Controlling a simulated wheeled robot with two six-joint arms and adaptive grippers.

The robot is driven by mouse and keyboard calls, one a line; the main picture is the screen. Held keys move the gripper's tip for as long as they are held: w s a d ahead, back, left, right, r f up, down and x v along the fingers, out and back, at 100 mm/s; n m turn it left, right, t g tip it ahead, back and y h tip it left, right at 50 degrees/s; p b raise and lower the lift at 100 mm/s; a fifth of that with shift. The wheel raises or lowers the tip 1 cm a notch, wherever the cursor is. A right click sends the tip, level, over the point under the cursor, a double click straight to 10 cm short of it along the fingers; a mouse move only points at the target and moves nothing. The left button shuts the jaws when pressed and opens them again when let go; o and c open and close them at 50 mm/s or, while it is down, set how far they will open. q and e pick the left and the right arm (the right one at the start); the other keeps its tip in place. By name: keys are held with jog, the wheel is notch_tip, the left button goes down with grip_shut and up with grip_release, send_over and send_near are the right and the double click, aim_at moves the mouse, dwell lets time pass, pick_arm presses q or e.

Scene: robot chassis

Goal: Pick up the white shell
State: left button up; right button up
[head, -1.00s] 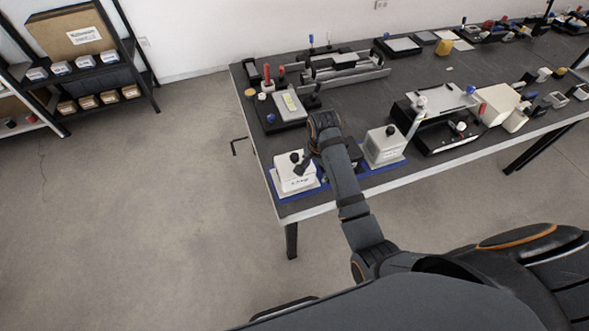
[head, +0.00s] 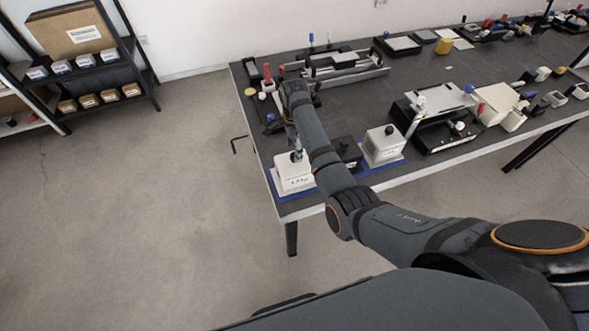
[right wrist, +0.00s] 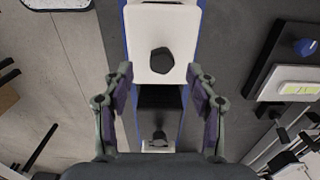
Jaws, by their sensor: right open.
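A white shell (head: 292,182) with a dark knob on top stands on the blue mat (head: 297,195) at the table's near left corner. In the right wrist view this shell (right wrist: 180,25) is at the top centre. My right gripper (right wrist: 160,72) is open and empty, its fingers on either side of the shell's lower edge in that view, apart from it. In the head view my right gripper (head: 297,153) is small and partly hidden over the shell. A second white shell (head: 383,150) stands to the right. My left gripper is not in view.
A black block (right wrist: 160,97) sits between the two shells. A device with a blue knob and a yellow-green display (right wrist: 298,87) lies beyond the mat. Black trays and a cream box (head: 492,103) stand farther right. Bare floor lies left of the table.

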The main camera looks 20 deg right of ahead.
aim_at(295, 167)
notch_tip(295, 167, down, 4)
jog(key=shift+d+f+p, duration=0.1)
jog(key=shift+p, duration=0.65)
jog(key=shift+w+f, duration=0.1)
jog(key=shift+f, duration=0.45)
grip_shut()
jog(key=shift+w+r, duration=0.1)
jog(key=shift+r, duration=0.05)
